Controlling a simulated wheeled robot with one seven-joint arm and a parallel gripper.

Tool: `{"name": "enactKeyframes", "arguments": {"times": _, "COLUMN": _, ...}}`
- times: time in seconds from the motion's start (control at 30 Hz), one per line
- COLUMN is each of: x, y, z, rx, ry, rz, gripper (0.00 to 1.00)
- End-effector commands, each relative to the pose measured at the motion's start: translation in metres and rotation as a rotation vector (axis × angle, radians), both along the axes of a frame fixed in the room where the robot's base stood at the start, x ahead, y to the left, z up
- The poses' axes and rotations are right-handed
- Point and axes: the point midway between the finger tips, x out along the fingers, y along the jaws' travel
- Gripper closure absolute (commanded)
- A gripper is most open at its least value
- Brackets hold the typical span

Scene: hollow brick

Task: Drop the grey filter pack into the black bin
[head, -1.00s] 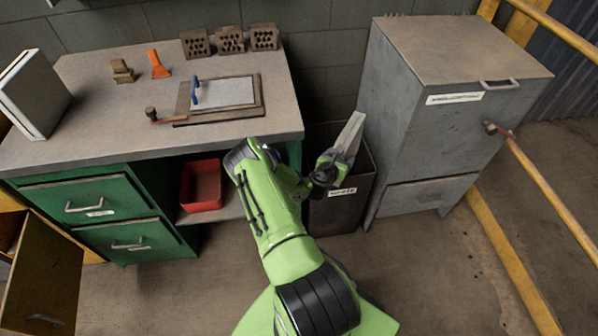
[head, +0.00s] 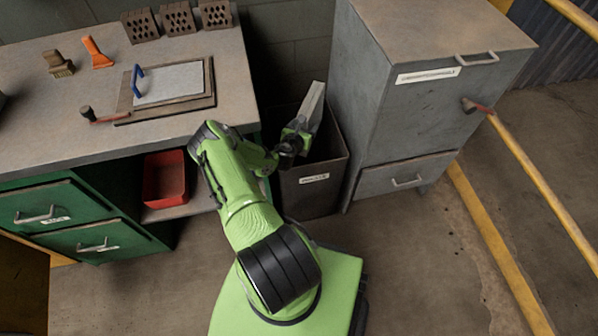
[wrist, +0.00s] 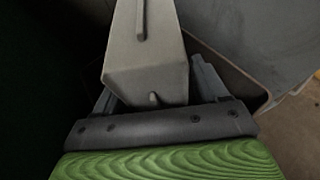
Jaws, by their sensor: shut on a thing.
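The grey filter pack (head: 312,106) is a long pale grey block, tilted upward from my gripper (head: 297,134). My gripper is shut on its lower end. The black bin (head: 316,194) is a dark, open-topped box with a white label, standing between the workbench and the grey cabinet. In the head view the pack and gripper overlap the bin's opening; their exact height above the rim is hard to tell. In the wrist view the pack (wrist: 146,60) sits between the fingers of my gripper (wrist: 154,92), and the bin's rim (wrist: 236,76) shows behind, to the right.
The grey cabinet (head: 420,120) stands close on the bin's right. The workbench (head: 60,125) is on the left, with a red tray (head: 165,180) on its lower shelf. Perforated bricks (head: 178,19) stand at its back. A yellow rail (head: 535,175) runs at right; the floor in front is open.

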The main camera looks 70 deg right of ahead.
Motion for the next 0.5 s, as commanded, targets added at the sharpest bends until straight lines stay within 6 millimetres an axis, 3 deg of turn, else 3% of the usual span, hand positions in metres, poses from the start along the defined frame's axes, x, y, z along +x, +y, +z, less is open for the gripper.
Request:
{"name": "enactKeyframes", "arguments": {"times": 0.23, "x": -0.001, "y": -0.002, "z": -0.01, "rx": -0.009, "ry": 0.004, "rz": -0.001, "gripper": 0.88}}
{"name": "enactKeyframes", "arguments": {"times": 0.5, "x": -0.001, "y": -0.002, "z": -0.046, "rx": -0.009, "ry": 0.002, "rz": 0.0, "gripper": 0.88}}
